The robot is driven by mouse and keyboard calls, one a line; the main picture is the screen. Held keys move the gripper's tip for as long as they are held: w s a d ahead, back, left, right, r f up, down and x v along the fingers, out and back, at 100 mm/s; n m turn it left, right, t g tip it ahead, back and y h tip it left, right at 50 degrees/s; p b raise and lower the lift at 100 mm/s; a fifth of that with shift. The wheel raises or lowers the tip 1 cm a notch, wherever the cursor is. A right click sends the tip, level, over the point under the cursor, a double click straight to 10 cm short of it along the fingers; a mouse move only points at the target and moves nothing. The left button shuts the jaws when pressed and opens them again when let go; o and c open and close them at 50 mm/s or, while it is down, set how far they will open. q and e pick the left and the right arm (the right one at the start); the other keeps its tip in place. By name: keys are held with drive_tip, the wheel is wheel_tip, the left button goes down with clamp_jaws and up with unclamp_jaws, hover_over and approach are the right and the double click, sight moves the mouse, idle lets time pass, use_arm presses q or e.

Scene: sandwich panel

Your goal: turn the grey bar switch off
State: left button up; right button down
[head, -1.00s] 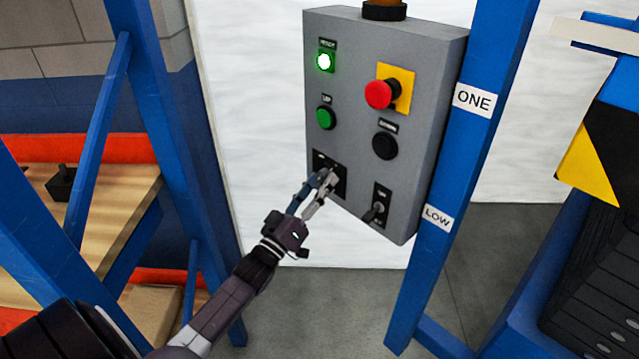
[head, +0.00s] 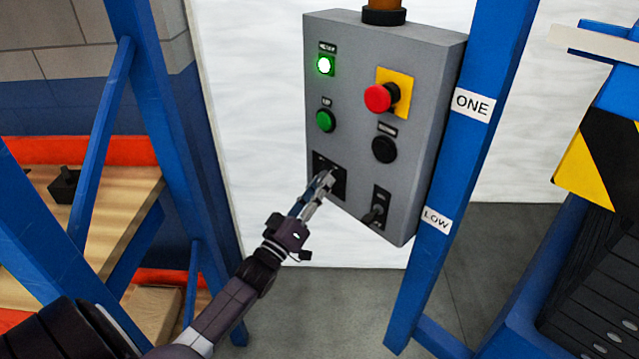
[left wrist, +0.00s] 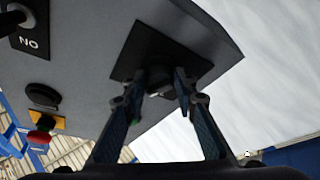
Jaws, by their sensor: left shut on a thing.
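The grey bar switch (left wrist: 160,88) sits on a square black plate (head: 340,186) at the lower left of the grey control panel (head: 350,100). My left gripper (head: 326,181) reaches up to it from below and is shut on the switch. In the left wrist view, the two fingers (left wrist: 162,84) stand on either side of the switch. The fingers hide most of the bar in the head view, so its angle is hard to tell. My right gripper is in neither view.
The panel also carries a lit green lamp (head: 324,65), a green button (head: 325,120), a red mushroom button (head: 380,97), a black button (head: 384,148) and a toggle switch (head: 376,213). Blue posts (head: 440,200) stand beside it. A wooden shelf (head: 90,220) is at left.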

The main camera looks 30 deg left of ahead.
use_arm(q)
drive_tip(key=n+g+y+p, duration=0.1)
drive_tip(key=n+p, duration=0.5)
drive_tip(key=r+n+g+y+p, duration=0.1)
drive_tip(key=n+p, duration=0.2)
drive_tip(key=shift+d+g+y, duration=0.2)
drive_tip(key=shift+g+y, duration=0.1)
drive_tip(key=shift+n+g+p, duration=0.6)
drive_tip(key=shift+n+p, duration=1.05)
drive_tip(key=shift+n, duration=0.25)
drive_tip(key=shift+f, duration=0.1)
drive_tip(key=shift+s, duration=0.1)
drive_tip(key=o, duration=1.2)
drive_tip(key=shift+c, duration=0.2)
